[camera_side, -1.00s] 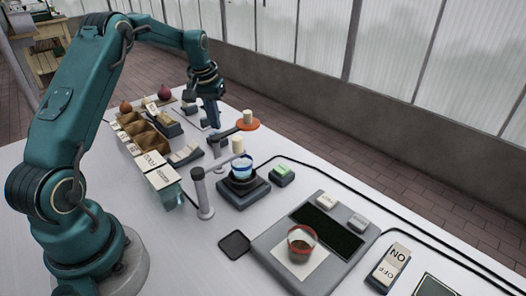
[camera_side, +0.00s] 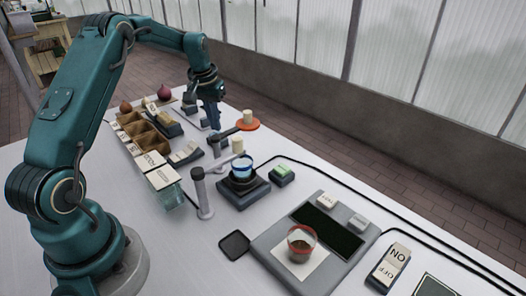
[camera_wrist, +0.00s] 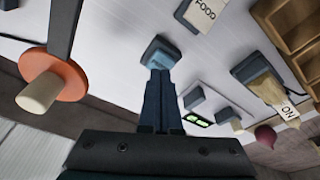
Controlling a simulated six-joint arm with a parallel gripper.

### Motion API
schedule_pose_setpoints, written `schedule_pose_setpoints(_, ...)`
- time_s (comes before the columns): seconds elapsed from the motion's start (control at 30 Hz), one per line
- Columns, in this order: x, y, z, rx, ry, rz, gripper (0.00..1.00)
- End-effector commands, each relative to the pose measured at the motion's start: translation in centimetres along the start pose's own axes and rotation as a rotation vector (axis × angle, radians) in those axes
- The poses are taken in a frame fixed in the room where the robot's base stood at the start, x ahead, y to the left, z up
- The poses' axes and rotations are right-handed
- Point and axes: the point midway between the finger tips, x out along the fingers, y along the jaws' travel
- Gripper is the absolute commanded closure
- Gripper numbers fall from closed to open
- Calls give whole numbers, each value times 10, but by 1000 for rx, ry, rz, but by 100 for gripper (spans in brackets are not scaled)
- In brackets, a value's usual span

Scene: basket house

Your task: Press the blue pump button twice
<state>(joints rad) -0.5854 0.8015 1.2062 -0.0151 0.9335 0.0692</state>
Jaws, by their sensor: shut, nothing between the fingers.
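The blue pump button (camera_wrist: 163,48) is a small blue block on the white table. It sits directly at the tips of my gripper in the wrist view. My gripper (camera_wrist: 160,72) is shut, with both fingers together and nothing between them. Its tips overlap the near part of the button, and I cannot tell whether they touch it or press it down. The button is hidden there.
The orange disc with a cream knob (camera_wrist: 52,80) stands close to my gripper, on a dark arm. A wooden bin (camera_side: 150,137), a clear tank (camera_side: 168,194), a blue-rimmed bowl (camera_side: 243,166) and a red-rimmed pot (camera_side: 301,238) stand nearer. An ON/OFF switch (camera_side: 390,265) is at the right.

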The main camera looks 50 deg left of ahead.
Motion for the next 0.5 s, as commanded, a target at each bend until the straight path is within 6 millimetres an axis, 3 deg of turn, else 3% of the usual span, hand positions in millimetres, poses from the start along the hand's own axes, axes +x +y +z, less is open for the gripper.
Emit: schedule_pose_setpoints(0.5,15,0,4,0,-2,0,100)
